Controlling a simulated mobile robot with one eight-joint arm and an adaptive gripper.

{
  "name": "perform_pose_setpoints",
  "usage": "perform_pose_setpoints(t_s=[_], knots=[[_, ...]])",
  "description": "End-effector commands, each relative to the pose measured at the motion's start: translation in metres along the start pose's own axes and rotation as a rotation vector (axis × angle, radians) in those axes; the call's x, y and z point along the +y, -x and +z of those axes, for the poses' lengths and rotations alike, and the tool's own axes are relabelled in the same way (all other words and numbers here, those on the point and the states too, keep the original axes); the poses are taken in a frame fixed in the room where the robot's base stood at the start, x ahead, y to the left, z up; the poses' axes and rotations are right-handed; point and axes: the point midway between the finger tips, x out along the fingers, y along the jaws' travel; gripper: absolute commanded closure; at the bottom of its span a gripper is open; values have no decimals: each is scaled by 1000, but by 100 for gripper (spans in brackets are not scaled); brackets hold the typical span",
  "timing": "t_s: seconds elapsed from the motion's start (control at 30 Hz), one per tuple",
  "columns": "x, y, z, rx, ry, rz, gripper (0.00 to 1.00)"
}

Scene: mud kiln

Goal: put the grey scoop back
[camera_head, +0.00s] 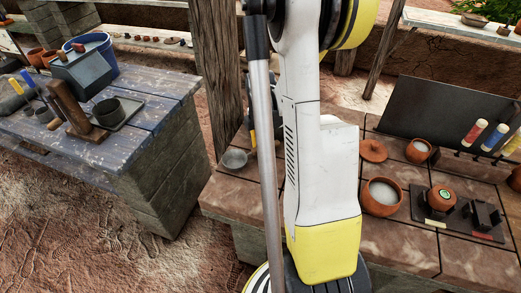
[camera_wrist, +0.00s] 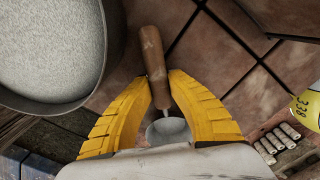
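The scoop shows in the wrist view, with a brown wooden handle (camera_wrist: 152,62) and a small grey bowl (camera_wrist: 168,130) at its lower end. My gripper's two yellow fingers (camera_wrist: 158,80) close in from both sides of the handle and appear to touch it. The bowl lies between the fingers, partly hidden below by a pale part of my gripper. A large grey pot (camera_wrist: 108,75) with pale grainy contents stands left of the handle.
In the head view, the tiled counter holds clay pots (camera_head: 382,196), a clay lid (camera_head: 373,151), and a dark tray (camera_head: 456,221). A grey round vessel (camera_head: 235,158) sits at the counter's left edge. A plank table (camera_head: 150,90) with a blue bucket (camera_head: 103,45) stands left across a gap.

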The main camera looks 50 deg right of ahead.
Motion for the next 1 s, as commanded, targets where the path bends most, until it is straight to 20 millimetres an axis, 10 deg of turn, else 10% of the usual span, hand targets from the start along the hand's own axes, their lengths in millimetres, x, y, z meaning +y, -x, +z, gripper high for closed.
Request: perform_pose_setpoints(t_s=[0.47, 1.0], knots=[[0, 8, 0, 0, 0, 0, 63], [0, 114, 0, 0, 0, 0, 63]])
